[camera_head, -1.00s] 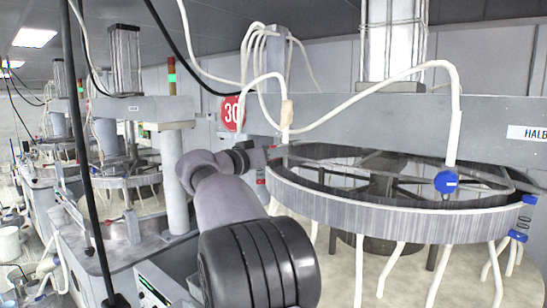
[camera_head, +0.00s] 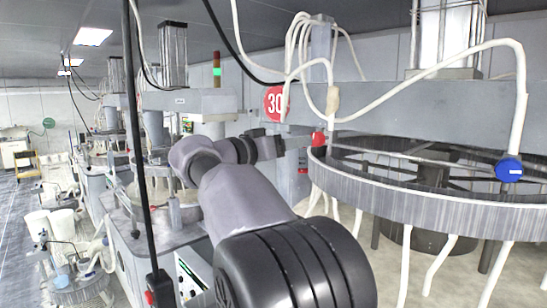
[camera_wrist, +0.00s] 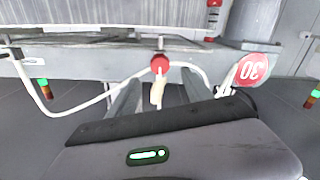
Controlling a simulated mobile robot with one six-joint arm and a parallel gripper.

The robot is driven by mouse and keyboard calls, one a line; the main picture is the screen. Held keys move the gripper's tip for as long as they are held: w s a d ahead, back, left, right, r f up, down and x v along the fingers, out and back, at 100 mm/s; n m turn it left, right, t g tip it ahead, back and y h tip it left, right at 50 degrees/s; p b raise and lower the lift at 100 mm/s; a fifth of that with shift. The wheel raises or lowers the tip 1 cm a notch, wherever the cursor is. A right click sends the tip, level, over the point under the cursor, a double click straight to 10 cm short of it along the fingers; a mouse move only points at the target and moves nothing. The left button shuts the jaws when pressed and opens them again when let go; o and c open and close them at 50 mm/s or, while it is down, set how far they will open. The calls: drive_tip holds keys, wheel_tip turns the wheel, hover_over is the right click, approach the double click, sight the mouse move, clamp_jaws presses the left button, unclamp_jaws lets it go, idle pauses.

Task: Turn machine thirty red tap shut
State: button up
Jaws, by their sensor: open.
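The red tap (camera_head: 318,138) sits at the near left edge of the big ring of the machine beside the round red 30 sign (camera_head: 275,103). In the wrist view the red tap (camera_wrist: 160,63) is a round red knob, with a white hose end (camera_wrist: 157,92) beside it. My gripper (camera_head: 304,141) reaches toward the tap from the left. In the wrist view my gripper (camera_wrist: 158,88) is open, its two grey fingers on either side of the hose end. The tap shows just beyond the fingertips; whether they touch it I cannot tell.
A blue tap (camera_head: 509,169) hangs on the ring (camera_head: 440,212) further right. White hoses (camera_head: 430,72) loop above and below the ring. A black cable (camera_head: 136,150) hangs at left. Other machines stand behind, and the floor (camera_head: 22,240) is open at far left.

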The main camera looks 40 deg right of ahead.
drive_tip(key=a, duration=0.6)
drive_tip(key=shift+s+a+b, duration=0.25)
drive_tip(key=shift+s+b, duration=0.05)
drive_tip(key=shift+b, duration=0.15)
